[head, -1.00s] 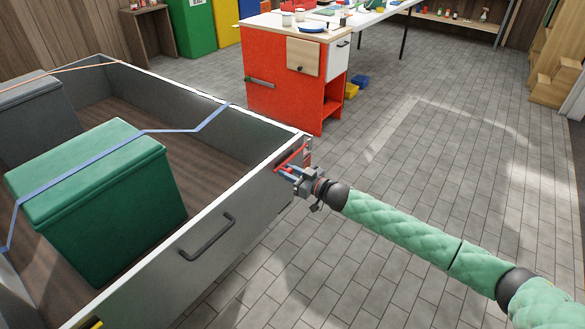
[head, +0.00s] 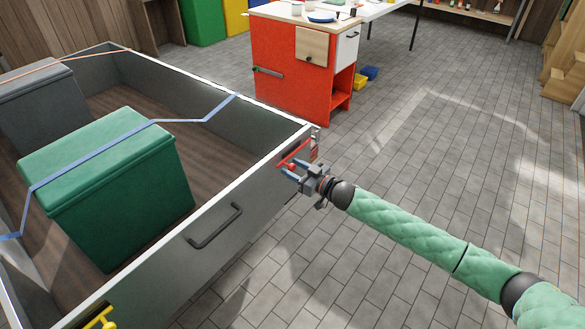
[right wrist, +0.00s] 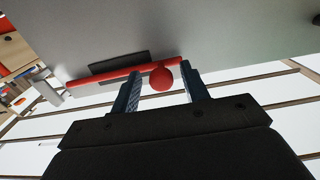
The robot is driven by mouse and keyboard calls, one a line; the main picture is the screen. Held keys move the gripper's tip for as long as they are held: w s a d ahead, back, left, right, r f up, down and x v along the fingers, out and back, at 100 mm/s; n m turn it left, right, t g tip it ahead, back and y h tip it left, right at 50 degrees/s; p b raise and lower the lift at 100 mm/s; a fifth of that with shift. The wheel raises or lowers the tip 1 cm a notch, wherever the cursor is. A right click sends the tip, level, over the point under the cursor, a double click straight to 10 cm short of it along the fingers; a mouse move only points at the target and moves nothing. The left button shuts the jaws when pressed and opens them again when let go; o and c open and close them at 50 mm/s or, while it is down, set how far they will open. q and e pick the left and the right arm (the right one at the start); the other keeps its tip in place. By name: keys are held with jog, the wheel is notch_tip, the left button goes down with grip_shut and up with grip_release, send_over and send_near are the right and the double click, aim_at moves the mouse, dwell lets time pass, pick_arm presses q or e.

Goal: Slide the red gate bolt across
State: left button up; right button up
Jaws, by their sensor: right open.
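The red gate bolt (head: 295,153) is a thin red bar near the right end of the grey gate panel (head: 190,262), close to its top corner. In the right wrist view the red bar (right wrist: 100,78) runs along the panel, with a round red knob (right wrist: 162,79) sticking out. My right gripper (head: 287,170) is at the bolt, its blue fingers pointing at the panel. In the right wrist view the gripper (right wrist: 160,82) is open, with the knob between its two fingers and a visible gap to the right finger. My left gripper is not in view.
A dark handle (head: 215,226) sits on the panel, and a yellow fitting (head: 99,319) at its lower left. Behind the panel stand a green box (head: 110,190) and a grey box (head: 38,105). An orange cabinet (head: 275,80) stands beyond. The tiled floor at right is clear.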

jog(key=v, duration=0.7)
dwell(0.3)
